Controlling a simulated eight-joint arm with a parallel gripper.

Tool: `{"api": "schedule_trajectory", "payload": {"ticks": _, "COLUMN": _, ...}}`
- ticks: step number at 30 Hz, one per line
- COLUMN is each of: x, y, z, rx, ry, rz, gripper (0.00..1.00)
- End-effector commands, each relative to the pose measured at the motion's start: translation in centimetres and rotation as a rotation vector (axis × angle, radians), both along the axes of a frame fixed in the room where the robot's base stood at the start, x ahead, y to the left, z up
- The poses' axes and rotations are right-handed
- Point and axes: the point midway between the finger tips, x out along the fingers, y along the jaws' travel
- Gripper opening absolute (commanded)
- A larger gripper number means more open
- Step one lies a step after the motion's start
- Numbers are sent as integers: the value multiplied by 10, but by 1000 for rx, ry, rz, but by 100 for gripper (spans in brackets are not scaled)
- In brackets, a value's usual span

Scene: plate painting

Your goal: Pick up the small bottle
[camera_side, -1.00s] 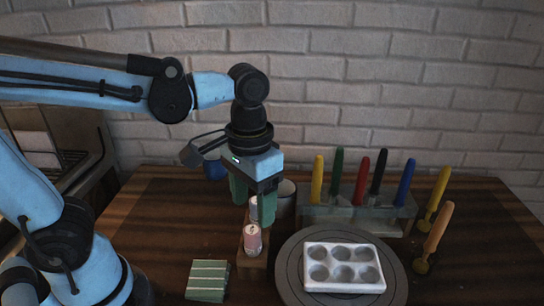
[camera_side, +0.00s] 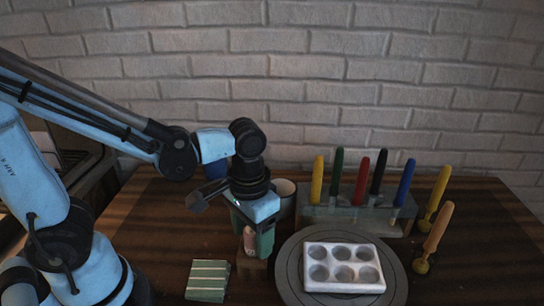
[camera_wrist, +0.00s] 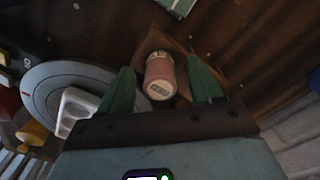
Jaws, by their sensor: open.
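The small bottle (camera_side: 249,240), pink with a pale cap, stands in a small wooden holder (camera_side: 251,268) near the front of the table. My gripper (camera_side: 255,243) is lowered over it with its green fingers open. In the wrist view the bottle (camera_wrist: 160,76) shows cap toward me, between the two green fingers (camera_wrist: 161,82), with a gap on each side. The fingers hide part of the bottle and of the holder in the side view.
A round grey turntable (camera_side: 289,255) with a white six-well palette (camera_side: 343,247) is to the right. A rack (camera_side: 350,213) of coloured-handled tools stands behind it. A white cup (camera_side: 285,192) is behind my gripper. A green striped block (camera_side: 208,281) lies front left.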

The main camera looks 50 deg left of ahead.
Motion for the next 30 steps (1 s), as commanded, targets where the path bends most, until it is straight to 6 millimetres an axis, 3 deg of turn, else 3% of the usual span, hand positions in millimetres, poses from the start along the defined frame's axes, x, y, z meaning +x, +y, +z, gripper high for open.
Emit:
{"api": "schedule_trajectory", "payload": {"ticks": 7, "x": 0, "y": 0, "z": -1, "rx": 0, "ry": 0, "rz": 0, "gripper": 64}}
{"api": "schedule_trajectory", "payload": {"ticks": 16, "x": 0, "y": 0, "z": -1, "rx": 0, "ry": 0, "rz": 0, "gripper": 21}}
{"api": "schedule_trajectory", "payload": {"ticks": 30, "x": 0, "y": 0, "z": 3, "rx": 0, "ry": 0, "rz": 0, "gripper": 21}}
